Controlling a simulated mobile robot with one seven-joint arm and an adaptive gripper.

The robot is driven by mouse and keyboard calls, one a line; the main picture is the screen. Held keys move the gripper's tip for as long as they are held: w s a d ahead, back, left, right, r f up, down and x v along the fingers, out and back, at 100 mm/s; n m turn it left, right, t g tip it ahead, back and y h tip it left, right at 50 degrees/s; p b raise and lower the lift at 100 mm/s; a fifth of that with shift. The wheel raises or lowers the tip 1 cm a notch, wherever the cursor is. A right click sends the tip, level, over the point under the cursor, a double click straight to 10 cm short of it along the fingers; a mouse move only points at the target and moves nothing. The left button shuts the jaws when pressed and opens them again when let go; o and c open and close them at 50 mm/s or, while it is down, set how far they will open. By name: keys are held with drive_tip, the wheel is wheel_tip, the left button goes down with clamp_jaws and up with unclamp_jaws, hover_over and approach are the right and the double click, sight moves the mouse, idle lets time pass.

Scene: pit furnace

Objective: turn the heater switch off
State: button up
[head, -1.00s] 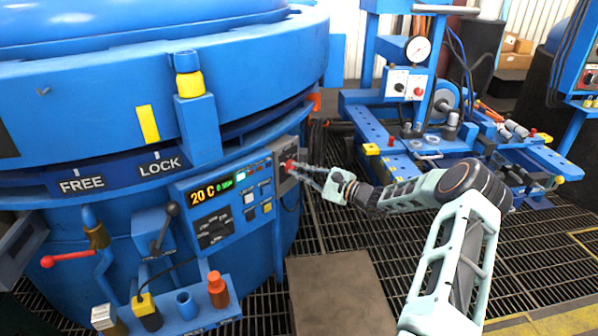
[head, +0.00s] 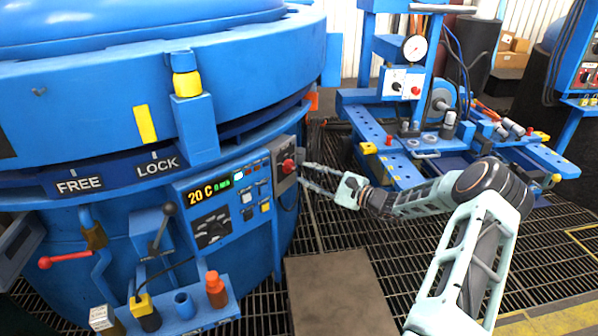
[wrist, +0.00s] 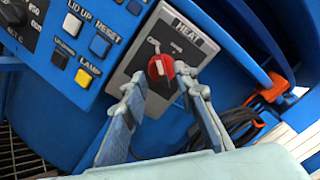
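The heater switch is a red rotary knob (wrist: 161,68) with a white bar on a grey plate marked HEAT (wrist: 190,40) in the wrist view. In the head view the red knob (head: 288,166) sits on a grey box at the right end of the furnace's control panel (head: 213,219). My gripper (wrist: 158,90) is open, its two fingers spread apart with the knob seen between and just beyond their tips. In the head view my gripper (head: 303,173) is just right of the knob, with a small gap. Nothing is held.
The panel's buttons, including yellow LAMP (wrist: 84,78) and blue RESET (wrist: 100,46), lie left of the switch. An orange clip (wrist: 272,88) and dark cables are to the right. A blue machine (head: 430,130) stands behind my arm.

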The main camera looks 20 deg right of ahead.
drive_tip(key=v, duration=0.7)
drive_tip(key=shift+s, duration=0.1)
